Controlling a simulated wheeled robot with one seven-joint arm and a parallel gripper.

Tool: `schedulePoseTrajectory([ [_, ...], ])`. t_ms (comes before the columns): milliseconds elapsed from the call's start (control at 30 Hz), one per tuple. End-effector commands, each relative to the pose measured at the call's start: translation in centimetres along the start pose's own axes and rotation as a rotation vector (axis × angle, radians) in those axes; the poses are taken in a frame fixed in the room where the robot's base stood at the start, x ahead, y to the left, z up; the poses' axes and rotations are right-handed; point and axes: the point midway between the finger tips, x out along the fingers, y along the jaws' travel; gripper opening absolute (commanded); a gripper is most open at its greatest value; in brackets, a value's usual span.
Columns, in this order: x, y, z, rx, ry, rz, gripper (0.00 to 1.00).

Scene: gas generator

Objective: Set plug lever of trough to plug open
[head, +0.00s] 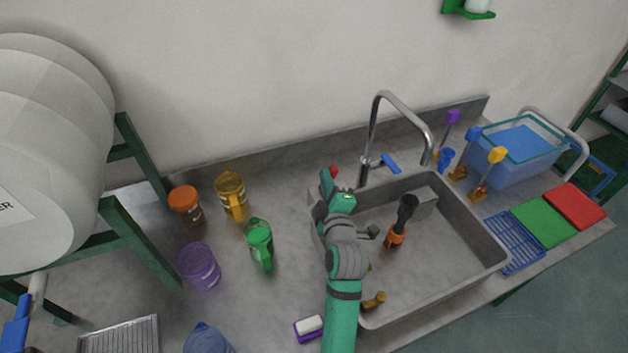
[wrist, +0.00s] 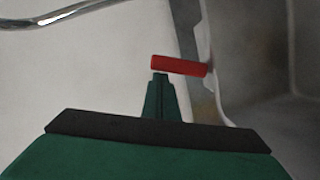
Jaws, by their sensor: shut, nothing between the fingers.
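The trough is a grey sink (head: 455,242) set into the counter. A small red handle (head: 333,172) shows at its back left, partly hidden by my arm; in the wrist view a red bar (wrist: 180,65) lies nearly level. I cannot tell whether it is the plug lever or a tap handle. My gripper (wrist: 160,77) is shut and empty, its fingertips just below the left part of the red bar; I cannot tell if they touch. In the head view the gripper is at the sink's back left. A blue lever (head: 390,163) is beside the faucet.
A tall curved faucet (head: 376,120) rises behind the sink. A black and orange tool (head: 400,222) stands in the basin.

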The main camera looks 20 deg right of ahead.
Motion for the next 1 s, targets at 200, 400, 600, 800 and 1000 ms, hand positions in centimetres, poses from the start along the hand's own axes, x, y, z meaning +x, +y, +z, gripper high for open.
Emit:
schedulePoseTrajectory([
  [200,0.0,-0.1,-0.1,0.000,0.001,-0.001,0.00],
  [400,-0.2,0.0,-0.6,0.000,0.000,0.001,0.00],
  [600,-1.0,0.0,-3.6,-0.002,0.003,-0.001,0.00],
  [800,-5.1,-0.1,-3.8,0.001,-0.002,-0.002,0.00],
  [1000,-8.7,0.1,-3.5,0.000,-0.006,0.001,0.00],
])
